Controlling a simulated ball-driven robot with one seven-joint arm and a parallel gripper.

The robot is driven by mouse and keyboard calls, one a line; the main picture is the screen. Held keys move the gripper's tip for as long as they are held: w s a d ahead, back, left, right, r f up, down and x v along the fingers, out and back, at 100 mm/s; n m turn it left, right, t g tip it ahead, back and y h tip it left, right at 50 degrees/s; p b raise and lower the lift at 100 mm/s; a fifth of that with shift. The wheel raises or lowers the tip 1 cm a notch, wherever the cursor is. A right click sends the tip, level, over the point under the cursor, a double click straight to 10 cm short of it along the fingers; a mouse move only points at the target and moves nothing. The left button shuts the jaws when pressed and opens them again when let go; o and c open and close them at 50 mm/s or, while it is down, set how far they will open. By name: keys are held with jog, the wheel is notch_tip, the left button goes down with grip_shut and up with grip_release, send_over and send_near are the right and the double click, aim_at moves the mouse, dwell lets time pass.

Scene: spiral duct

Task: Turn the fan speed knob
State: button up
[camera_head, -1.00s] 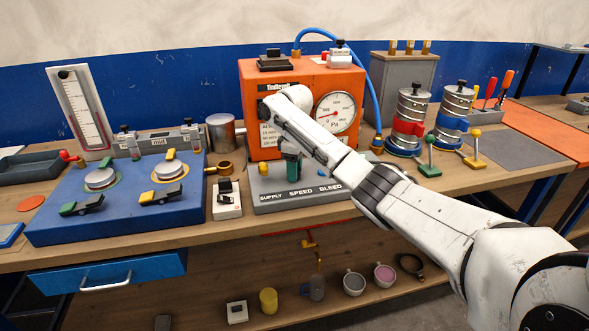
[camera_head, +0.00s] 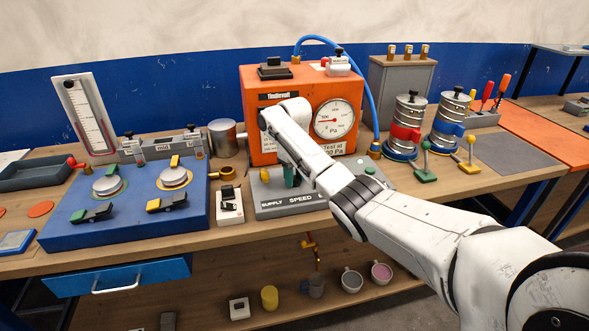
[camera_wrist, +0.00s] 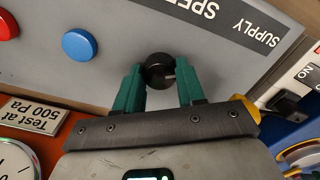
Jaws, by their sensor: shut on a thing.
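The fan speed knob (camera_wrist: 159,71) is a small round black knob with a pale pointer line, seen in the wrist view on a grey control panel (camera_wrist: 110,50), beside the SPEED label (camera_wrist: 193,8). My gripper (camera_wrist: 161,80) has green fingers, one on each side of the knob, and is shut on it. In the head view the green fingers show at my gripper (camera_head: 290,176), above the grey panel (camera_head: 262,203) in front of the orange box. The knob itself is hidden there behind the fingers and arm.
The orange box (camera_head: 258,125) with a dial gauge (camera_head: 334,118) stands right behind the panel. A small white switch box (camera_head: 229,205) is just left of it. In the wrist view, blue (camera_wrist: 78,45) and red (camera_wrist: 7,25) buttons lie left of the knob.

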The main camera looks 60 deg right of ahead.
jog(key=m+p, duration=0.2)
jog(key=m, duration=0.4)
jog(key=shift+w+r+p, duration=0.1)
jog(key=shift+p, duration=0.3)
jog(key=m, duration=0.6)
jog(key=shift+m+p, duration=0.3)
jog(key=shift+p, duration=0.1)
jog(key=o, duration=1)
jog(key=shift+o, duration=0.2)
notch_tip(320, 180, up, 11)
jog(key=b, duration=0.1)
jog(key=shift+f, duration=0.2)
